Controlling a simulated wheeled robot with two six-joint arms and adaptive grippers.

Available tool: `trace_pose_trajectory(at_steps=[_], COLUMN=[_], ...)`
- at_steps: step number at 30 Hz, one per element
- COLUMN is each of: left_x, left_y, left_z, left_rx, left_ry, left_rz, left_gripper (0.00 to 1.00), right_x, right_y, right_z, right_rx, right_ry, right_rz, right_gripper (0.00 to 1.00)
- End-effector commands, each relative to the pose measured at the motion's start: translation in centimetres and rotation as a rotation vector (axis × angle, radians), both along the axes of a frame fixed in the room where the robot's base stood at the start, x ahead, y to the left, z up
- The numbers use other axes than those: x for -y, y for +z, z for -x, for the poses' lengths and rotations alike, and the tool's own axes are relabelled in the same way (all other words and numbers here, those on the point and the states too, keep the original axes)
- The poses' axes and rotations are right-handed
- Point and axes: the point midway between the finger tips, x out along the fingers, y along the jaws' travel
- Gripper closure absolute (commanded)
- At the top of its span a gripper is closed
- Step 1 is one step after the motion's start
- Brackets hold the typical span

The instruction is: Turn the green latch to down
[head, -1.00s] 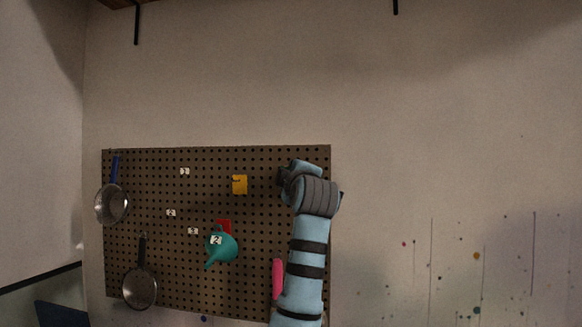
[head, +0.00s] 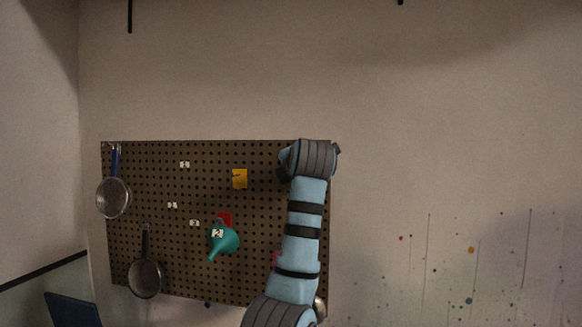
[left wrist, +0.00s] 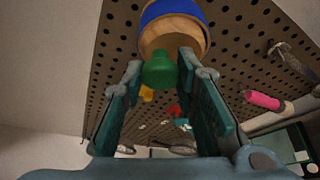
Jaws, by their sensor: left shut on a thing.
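In the left wrist view, the green latch (left wrist: 160,71) is a rounded green piece. It stands in front of a round wooden part with a blue band (left wrist: 172,20) at the pegboard. My left gripper (left wrist: 158,72) is shut on the green piece, one finger on each side. In the head view, the arm reaches up to the right end of the pegboard (head: 200,270), and its wrist hides the fingers and the latch. Which way the latch points is hard to tell. My right gripper is not seen.
A teal funnel (head: 226,241), a yellow piece (head: 240,178), a red piece (head: 225,218) and two strainers or pans (head: 113,198) (head: 146,278) are on the board. A pink cylinder (left wrist: 262,100) sits near the arm.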

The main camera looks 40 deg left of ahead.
Motion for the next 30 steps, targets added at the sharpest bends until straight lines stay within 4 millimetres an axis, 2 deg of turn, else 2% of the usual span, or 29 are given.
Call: trace_pose_trajectory(at_steps=[20, 21, 24, 30], left_x=[0.00, 0.00, 0.01, -0.01], left_y=[-0.31, -0.31, -0.24, -0.12], left_z=[-0.06, -0.06, -0.05, -0.02], left_rx=[0.026, 0.026, 0.027, 0.030], left_ry=[0.000, 0.000, 0.000, 0.000], left_rz=[0.064, 0.064, 0.063, 0.062], left_gripper=[1.00, 0.68, 0.53, 0.53], right_x=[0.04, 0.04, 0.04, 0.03], right_y=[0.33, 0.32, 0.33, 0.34], right_z=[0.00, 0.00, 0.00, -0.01], right_rx=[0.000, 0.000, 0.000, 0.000], right_ry=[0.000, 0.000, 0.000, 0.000], right_rz=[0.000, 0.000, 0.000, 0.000], right_gripper=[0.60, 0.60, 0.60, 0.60])
